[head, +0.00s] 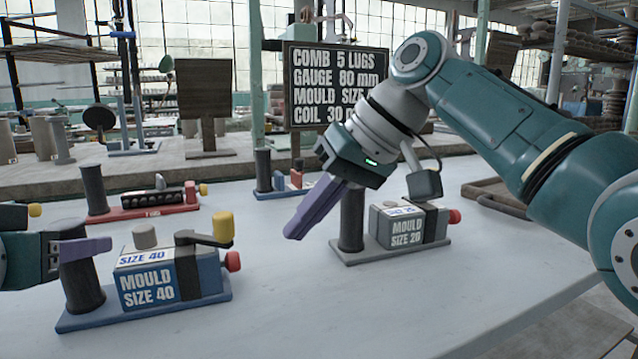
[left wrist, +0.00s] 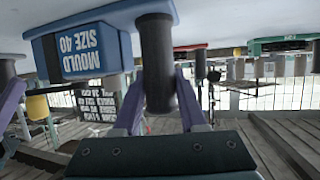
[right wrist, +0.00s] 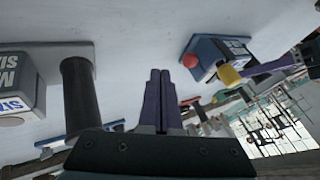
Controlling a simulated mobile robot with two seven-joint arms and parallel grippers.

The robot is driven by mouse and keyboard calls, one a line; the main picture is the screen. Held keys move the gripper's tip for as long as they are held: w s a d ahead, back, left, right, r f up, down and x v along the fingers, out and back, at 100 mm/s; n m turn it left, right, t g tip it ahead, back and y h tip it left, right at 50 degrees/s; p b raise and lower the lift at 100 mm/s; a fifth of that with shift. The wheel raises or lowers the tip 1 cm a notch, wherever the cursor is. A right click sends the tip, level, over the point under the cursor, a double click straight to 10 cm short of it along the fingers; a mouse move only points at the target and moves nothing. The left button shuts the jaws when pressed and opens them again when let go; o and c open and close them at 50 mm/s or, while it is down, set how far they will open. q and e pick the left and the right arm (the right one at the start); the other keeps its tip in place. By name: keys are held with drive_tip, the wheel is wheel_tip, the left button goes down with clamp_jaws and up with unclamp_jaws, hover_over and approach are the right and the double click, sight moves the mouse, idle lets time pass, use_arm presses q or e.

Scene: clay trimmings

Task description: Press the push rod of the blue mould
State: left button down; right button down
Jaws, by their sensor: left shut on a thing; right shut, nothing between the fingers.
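The blue mould (head: 160,282), labelled MOULD SIZE 40, stands on a blue base plate on the table. A red knob (head: 232,261) sticks out of its right end; it also shows in the right wrist view (right wrist: 190,61). A yellow-ended lever (head: 222,229) and a pale round cap (head: 145,237) are on top. My left gripper (head: 105,245) is shut on the mould's dark post (head: 82,280), which shows between its fingers in the left wrist view (left wrist: 158,65). My right gripper (head: 290,235) is shut and empty, above the table between the blue mould and the grey mould.
The grey mould (head: 405,228), labelled MOULD SIZE 20, stands to the right with its own dark post (head: 351,220). A red-based device (head: 150,205) and a smaller blue-based one (head: 285,182) stand behind. A dark sign (head: 335,85) rises at the back. The front table middle is clear.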

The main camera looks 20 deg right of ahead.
use_arm(q)
drive_tip(key=shift+s+f, duration=0.1)
drive_tip(key=shift+f, duration=0.2)
use_arm(e)
drive_tip(key=v, duration=0.6)
drive_tip(key=shift+d+r, duration=0.2)
drive_tip(key=shift+r, duration=0.1)
drive_tip(key=shift+s, duration=0.15)
use_arm(q)
drive_tip(key=c, duration=0.7)
unclamp_jaws()
drive_tip(key=shift+d, duration=0.1)
drive_tip(key=o, duration=0.3)
drive_tip(key=shift+r, duration=0.25)
use_arm(e)
drive_tip(key=shift+s, duration=0.1)
